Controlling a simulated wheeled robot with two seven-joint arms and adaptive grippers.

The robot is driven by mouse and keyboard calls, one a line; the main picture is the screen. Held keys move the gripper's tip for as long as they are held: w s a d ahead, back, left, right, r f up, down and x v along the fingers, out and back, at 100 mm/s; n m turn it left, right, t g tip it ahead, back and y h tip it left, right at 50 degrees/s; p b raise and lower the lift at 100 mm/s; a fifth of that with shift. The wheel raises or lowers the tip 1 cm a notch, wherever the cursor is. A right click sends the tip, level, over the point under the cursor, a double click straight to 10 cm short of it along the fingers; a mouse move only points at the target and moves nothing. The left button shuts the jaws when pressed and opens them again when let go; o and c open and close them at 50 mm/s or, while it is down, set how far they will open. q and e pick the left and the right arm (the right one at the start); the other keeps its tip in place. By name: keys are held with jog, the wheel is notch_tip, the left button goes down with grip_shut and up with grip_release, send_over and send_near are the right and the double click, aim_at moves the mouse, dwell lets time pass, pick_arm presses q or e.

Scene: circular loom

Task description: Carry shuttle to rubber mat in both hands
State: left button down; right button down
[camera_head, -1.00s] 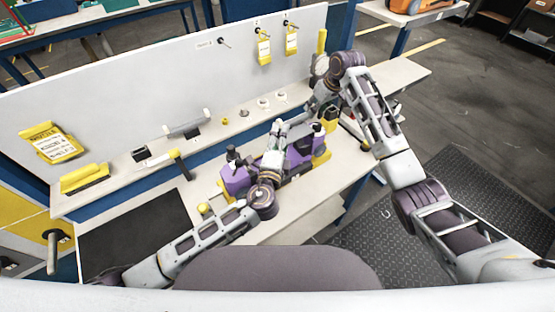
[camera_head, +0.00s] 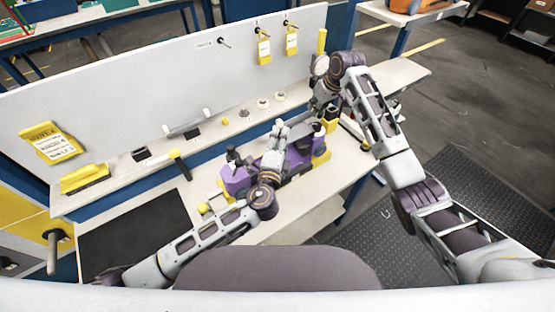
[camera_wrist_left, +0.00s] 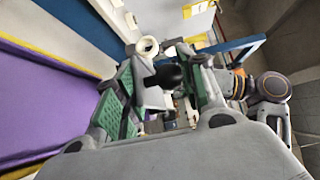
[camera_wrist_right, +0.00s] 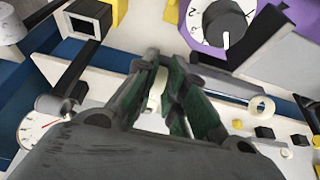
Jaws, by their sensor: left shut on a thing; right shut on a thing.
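The purple shuttle (camera_head: 238,180), with black fittings and yellow parts at its ends, is on or just above the pale bench; I cannot tell if it touches. My left gripper (camera_head: 280,128) is over its middle, partly hiding it. In the left wrist view its green-padded fingers (camera_wrist_left: 165,85) are around a black knob (camera_wrist_left: 168,76). My right gripper (camera_head: 322,105) is at its far right end. In the right wrist view the fingers (camera_wrist_right: 165,100) are close together; what they hold is mostly hidden. The black rubber mat (camera_head: 135,235) lies bare at the bench's left end.
A pale back panel (camera_head: 150,85) with yellow tags rises behind the bench. A narrow shelf holds a yellow block (camera_head: 85,178), a black box (camera_head: 140,154) and pale rings (camera_head: 263,103). A yellow ball (camera_head: 204,208) stands between shuttle and mat.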

pick_arm(q)
jog(key=shift+r, duration=0.25)
pick_arm(e)
jog(key=shift+r, duration=0.25)
